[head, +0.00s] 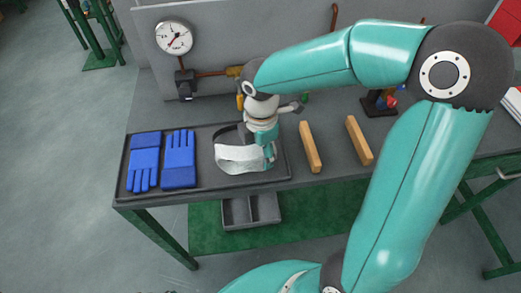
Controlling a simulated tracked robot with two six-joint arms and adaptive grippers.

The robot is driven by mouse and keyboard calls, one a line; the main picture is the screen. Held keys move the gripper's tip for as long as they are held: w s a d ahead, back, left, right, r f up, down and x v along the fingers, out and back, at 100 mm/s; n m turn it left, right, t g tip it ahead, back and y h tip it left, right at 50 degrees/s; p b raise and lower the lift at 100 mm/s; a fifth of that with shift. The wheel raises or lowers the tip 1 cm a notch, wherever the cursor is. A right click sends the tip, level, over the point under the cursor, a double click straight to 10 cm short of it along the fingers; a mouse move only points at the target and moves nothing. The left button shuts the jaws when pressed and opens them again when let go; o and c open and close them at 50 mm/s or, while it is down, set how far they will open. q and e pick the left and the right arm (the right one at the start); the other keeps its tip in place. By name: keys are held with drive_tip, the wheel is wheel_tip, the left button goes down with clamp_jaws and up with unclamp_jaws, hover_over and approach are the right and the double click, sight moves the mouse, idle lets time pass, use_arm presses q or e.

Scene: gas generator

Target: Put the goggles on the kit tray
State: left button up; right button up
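The goggles (240,158), with a pale clear lens and a dark band behind, are at the right part of the dark kit tray (204,160). They look to be on or just above the tray floor; I cannot tell whether they touch it. My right gripper (269,155) points down at the right end of the goggles, over the tray. Its fingers overlap the goggles' edge, and I cannot see whether they are closed on it. My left gripper is not in view.
Two blue gloves (145,160) (179,158) lie in the tray's left half. Two wooden bars (310,147) (360,140) lie right of the tray. A pressure gauge (174,37) and pipe stand behind. A grey bin (250,210) sits below the table edge.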

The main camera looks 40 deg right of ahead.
drive_tip(key=shift+o, duration=0.2)
drive_tip(key=shift+r, duration=0.1)
wheel_tip(320, 180, up, 12)
drive_tip(key=p, duration=0.1)
idle(0.5)
idle(0.4)
